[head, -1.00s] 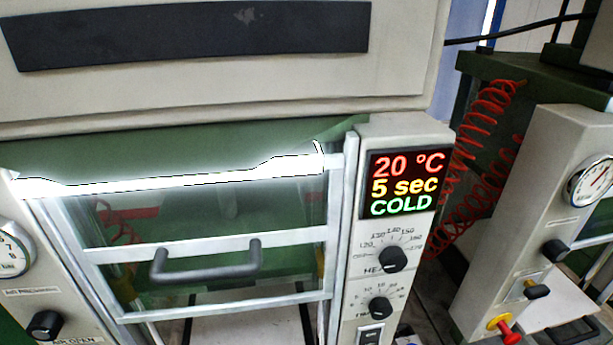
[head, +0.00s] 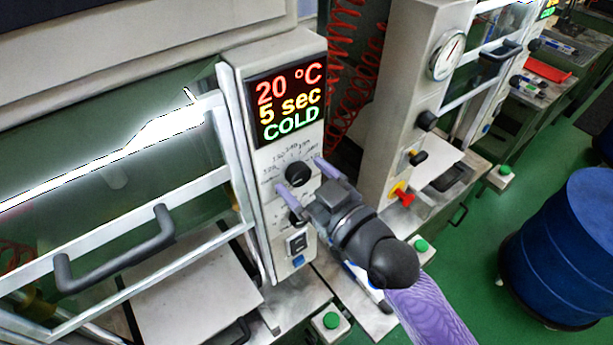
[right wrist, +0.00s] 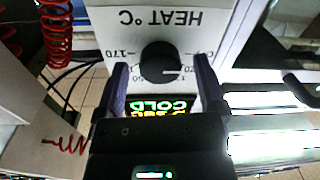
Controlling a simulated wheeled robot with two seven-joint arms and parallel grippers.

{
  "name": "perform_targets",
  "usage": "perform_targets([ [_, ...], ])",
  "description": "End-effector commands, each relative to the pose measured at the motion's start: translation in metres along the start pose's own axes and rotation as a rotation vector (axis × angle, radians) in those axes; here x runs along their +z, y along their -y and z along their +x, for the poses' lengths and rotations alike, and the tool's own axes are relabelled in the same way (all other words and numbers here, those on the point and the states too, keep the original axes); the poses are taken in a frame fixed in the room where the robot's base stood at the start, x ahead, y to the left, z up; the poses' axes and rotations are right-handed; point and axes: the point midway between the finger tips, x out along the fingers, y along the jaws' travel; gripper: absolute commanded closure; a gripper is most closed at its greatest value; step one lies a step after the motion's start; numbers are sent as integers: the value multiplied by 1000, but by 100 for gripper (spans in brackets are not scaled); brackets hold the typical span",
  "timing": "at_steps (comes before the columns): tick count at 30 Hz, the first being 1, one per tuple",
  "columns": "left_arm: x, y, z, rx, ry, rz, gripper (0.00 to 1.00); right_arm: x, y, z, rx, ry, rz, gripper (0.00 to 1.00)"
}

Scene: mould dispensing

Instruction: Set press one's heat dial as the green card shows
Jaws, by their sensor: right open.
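Press one's heat dial (head: 298,174) is a round black knob on the pale control panel, below the lit display (head: 287,98) reading 20 °C, 5 sec, COLD. In the right wrist view the dial (right wrist: 160,62) shows upside down under the words HEAT °C, with its scale partly hidden. My right gripper (head: 306,180) is open in front of the panel. In the right wrist view its two fingers (right wrist: 161,75) stand on either side of the dial; I cannot tell whether they touch it. The green card is not in view. My left gripper is not in view.
A second knob (head: 297,217) and a switch (head: 297,243) sit below the dial, partly behind my gripper. The press door handle (head: 115,262) juts out at left. A second press panel (head: 405,100) stands to the right, and a blue drum (head: 570,245) stands on the green floor.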

Motion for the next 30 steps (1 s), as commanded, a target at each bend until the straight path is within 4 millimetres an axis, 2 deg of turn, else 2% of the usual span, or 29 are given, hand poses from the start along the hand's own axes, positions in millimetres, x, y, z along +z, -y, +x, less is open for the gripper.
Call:
perform_targets([
  [2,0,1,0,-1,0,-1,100,0,0,0,0,0,0,10],
  [12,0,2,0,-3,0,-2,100,0,0,0,1,0,0,82],
  [15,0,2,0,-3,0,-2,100,0,0,0,1,0,0,100],
  [23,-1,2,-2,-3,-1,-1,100,-1,0,0,1,-2,28,100],
  [30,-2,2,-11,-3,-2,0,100,-2,-1,0,0,-6,161,100],
])
